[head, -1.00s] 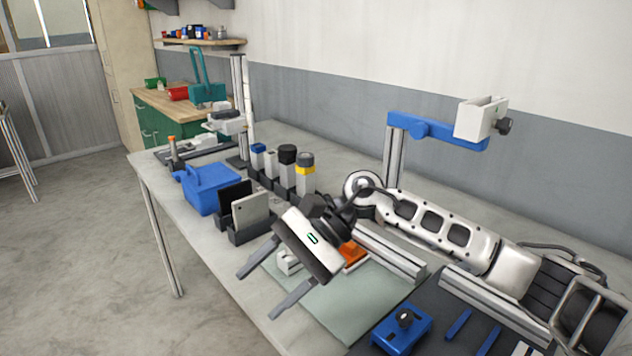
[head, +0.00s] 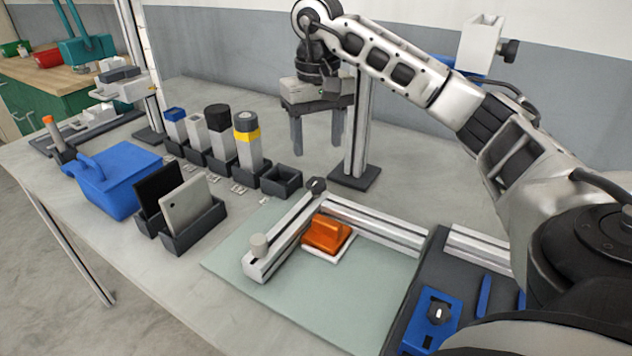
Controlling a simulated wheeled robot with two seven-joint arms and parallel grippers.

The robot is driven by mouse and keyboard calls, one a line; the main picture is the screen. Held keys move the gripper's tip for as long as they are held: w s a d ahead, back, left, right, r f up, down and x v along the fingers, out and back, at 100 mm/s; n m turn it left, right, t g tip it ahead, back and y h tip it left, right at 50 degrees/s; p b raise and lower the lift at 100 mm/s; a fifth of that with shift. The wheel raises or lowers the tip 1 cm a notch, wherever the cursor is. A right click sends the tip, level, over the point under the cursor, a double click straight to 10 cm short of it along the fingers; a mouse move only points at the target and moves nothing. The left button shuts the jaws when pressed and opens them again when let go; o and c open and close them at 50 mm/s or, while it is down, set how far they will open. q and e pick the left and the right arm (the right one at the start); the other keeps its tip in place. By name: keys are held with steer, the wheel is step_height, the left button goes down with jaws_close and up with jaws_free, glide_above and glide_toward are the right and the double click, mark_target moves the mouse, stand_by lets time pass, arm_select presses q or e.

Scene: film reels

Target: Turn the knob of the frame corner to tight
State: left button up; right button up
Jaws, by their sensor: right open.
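The frame corner is two grey aluminium bars (head: 292,230) meeting in an L on a pale green mat. A dark knob (head: 316,186) sits at the far end of the left bar, where the bars meet. A pale round knob (head: 258,243) stands on that bar's near end. My right gripper (head: 317,145) hangs above and behind the corner in the picture, fingers pointing down. It is open and empty, apart from the dark knob. The knob's tight or loose marking is too small to read. My left gripper is out of view.
An orange block (head: 326,235) on a white base sits inside the L. A post (head: 357,130) rises behind the corner. Holders with tablets (head: 187,205) and several canisters (head: 220,140) stand left. A blue fixture (head: 435,318) is at front right. The mat's front (head: 335,300) is clear.

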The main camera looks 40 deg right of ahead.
mark_target(317, 182)
step_height(317, 182, down, 8)
steer(key=shift+f, duration=0.15)
stand_by(0.3)
steer(key=c, duration=1)
